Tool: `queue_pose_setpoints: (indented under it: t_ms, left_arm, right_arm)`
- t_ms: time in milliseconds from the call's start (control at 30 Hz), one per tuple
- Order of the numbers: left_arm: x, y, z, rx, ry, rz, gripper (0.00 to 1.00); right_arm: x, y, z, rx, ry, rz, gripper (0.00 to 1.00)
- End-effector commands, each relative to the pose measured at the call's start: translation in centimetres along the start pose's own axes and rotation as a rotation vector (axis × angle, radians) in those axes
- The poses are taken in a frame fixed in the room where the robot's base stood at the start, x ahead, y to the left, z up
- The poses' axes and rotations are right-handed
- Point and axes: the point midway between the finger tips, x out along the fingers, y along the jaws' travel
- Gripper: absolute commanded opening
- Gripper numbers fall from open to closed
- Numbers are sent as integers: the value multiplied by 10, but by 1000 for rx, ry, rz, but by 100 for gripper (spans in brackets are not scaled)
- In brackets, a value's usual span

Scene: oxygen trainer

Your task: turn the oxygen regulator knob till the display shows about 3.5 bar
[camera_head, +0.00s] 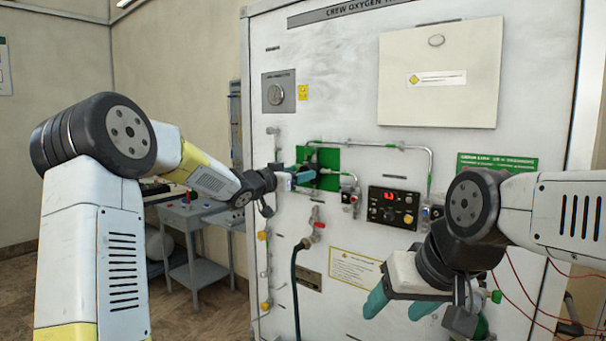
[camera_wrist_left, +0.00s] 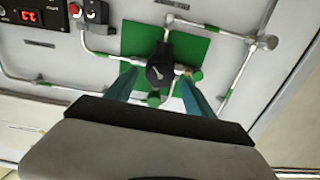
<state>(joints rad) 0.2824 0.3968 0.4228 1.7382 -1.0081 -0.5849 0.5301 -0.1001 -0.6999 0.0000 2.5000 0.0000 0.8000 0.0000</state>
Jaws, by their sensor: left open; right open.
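The regulator knob (camera_wrist_left: 160,72) is a dark round knob with a pale pointer mark, set in front of a green plate (camera_wrist_left: 192,47) with pipes. My left gripper (camera_wrist_left: 157,78) is open, with one teal finger on each side of the knob and a gap visible on both sides. In the head view my left gripper (camera_head: 306,174) reaches the green plate (camera_head: 328,158) and hides the knob. The red-lit display (camera_head: 389,196) is on a black panel to the right; its digits look like 3.3, but are small. My right gripper (camera_head: 396,306) is open and empty, low in front of the panel.
Metal pipes (camera_head: 385,146) run around the green plate, with a red-and-black fitting (camera_wrist_left: 75,11) nearby. A hose (camera_head: 295,270) hangs below. A grey side table (camera_head: 190,212) stands at the left. Thin red wires hang at the lower right.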

Motion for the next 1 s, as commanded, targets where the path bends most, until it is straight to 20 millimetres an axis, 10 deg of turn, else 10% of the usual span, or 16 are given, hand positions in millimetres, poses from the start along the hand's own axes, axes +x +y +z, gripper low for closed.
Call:
queue_pose_setpoints:
  t_ms: [500,800,1000]
  left_arm:
    - [23,0,0,0,0,-1,60]
    - [23,0,0,0,-1,-1,1]
    - [23,1,0,81,-1,0,0]
  right_arm:
    - [0,0,0,0,0,0,62]
    - [0,0,0,0,0,0,62]
    - [0,0,0,0,0,0,62]
